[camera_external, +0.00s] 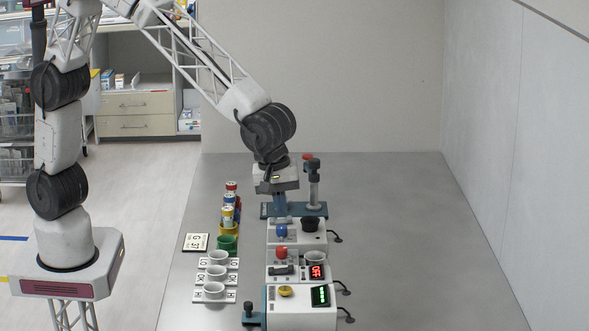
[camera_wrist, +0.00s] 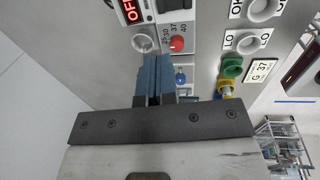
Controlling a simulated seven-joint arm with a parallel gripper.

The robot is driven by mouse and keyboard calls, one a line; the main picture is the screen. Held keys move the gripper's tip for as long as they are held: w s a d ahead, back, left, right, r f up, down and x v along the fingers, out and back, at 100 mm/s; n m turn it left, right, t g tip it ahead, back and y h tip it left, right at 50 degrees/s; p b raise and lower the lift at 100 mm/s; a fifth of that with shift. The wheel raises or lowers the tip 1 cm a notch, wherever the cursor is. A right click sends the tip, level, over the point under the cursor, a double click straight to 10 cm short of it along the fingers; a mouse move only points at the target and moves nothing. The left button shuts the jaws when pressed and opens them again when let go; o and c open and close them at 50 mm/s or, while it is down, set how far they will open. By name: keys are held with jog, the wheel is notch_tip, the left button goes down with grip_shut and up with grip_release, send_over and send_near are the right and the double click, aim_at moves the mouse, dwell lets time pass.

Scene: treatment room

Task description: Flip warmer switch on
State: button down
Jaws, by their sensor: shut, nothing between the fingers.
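The warmer appears to be the white box with a red display reading OFF (camera_external: 316,272), which also shows in the wrist view (camera_wrist: 131,11). Its black switch (camera_external: 283,270) is left of the display in the external view; part of it shows at the top of the wrist view (camera_wrist: 174,5). A red knob (camera_external: 282,252) and a pale cup (camera_external: 314,258) sit behind. My gripper (camera_external: 280,207) points down at the far end of the device row, beyond the blue knob, apart from the switch. Its blue fingers (camera_wrist: 155,62) are together and empty.
A blue-knob unit (camera_external: 281,231) with a black cup stands between my gripper and the warmer. A box with a yellow knob (camera_external: 286,291) and green display is nearest. Labelled cups (camera_external: 214,290) and colored vials (camera_external: 229,213) stand left. The table's right side (camera_external: 420,240) is clear.

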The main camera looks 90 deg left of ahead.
aim_at(290, 267)
jog(key=shift+f, duration=0.15)
dwell(0.3)
jog(key=shift+w+f, duration=0.35)
jog(key=shift+f, duration=1.9)
jog(key=shift+w+f, duration=0.3)
jog(key=shift+f, duration=2)
jog(key=shift+w+f, duration=0.35)
jog(key=shift+f, duration=1.9)
jog(key=shift+f, duration=0.1)
jog(key=shift+w+f+g, duration=0.15)
jog(key=shift+f+g, duration=0.1)
jog(key=shift+g, duration=0.15)
jog(key=shift+s+r, duration=0.15)
jog(key=shift+s, duration=0.05)
jog(key=shift+s+r, duration=0.25)
jog(key=shift+s, duration=0.3)
